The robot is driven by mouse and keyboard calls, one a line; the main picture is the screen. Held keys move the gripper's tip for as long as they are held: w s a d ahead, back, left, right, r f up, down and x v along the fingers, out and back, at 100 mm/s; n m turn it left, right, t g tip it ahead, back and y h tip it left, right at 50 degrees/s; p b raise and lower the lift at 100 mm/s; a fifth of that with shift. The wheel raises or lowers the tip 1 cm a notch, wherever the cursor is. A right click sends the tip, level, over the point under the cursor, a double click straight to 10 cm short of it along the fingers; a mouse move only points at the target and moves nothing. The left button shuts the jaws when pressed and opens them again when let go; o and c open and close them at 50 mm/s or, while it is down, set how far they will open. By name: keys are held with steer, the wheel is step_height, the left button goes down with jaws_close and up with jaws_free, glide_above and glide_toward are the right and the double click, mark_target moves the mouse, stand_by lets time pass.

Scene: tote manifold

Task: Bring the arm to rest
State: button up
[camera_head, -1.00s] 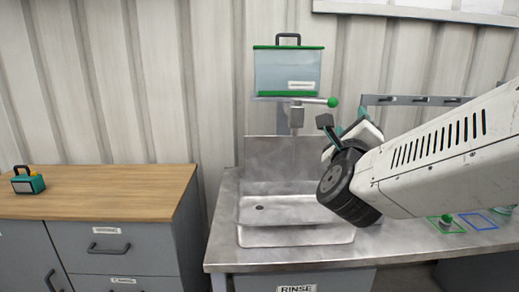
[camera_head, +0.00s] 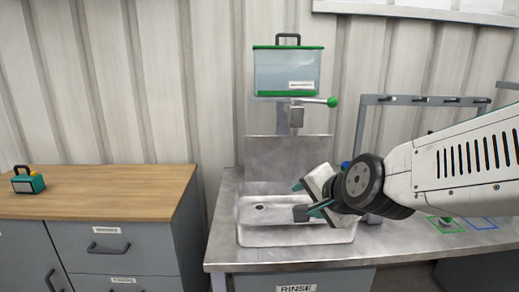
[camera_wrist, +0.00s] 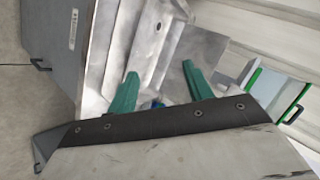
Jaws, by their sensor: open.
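My gripper (camera_head: 306,200) is in front of the steel sink (camera_head: 262,235), over its right part, at the end of my white arm that comes in from the right. In the wrist view my gripper (camera_wrist: 160,88) shows two green fingers spread apart with nothing held between them. The sink also shows beyond the fingers in the wrist view (camera_wrist: 150,40), tilted. I cannot tell the exact height of the fingers above the sink.
A clear tank (camera_head: 287,72) with green edges hangs on the wall above a tap with a green-knobbed lever (camera_head: 331,102). A grey rack (camera_head: 425,100) stands behind my arm. A wooden-topped cabinet (camera_head: 110,190) at left carries a small teal case (camera_head: 28,182).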

steer(key=s+d+n+g+h, duration=0.1)
steer(key=s+d+n+g, duration=0.2)
steer(key=s+d, duration=0.2)
steer(key=s+d+f+n+g+h, duration=0.1)
steer(key=s+d+n+g, duration=0.2)
steer(key=s, duration=0.7)
steer(key=s+d+f+n+g+h, duration=0.1)
steer(key=s+d+n+g+h, duration=0.1)
steer(key=s+d, duration=0.5)
steer(key=shift+s+n+g, duration=0.7)
steer(key=shift+s+n, duration=0.05)
steer(key=shift+n, duration=0.15)
steer(key=shift+s+d+r+m, duration=0.1)
steer(key=shift+d+r+m, duration=0.2)
steer(key=shift+d, duration=0.2)
steer(key=c, duration=0.3)
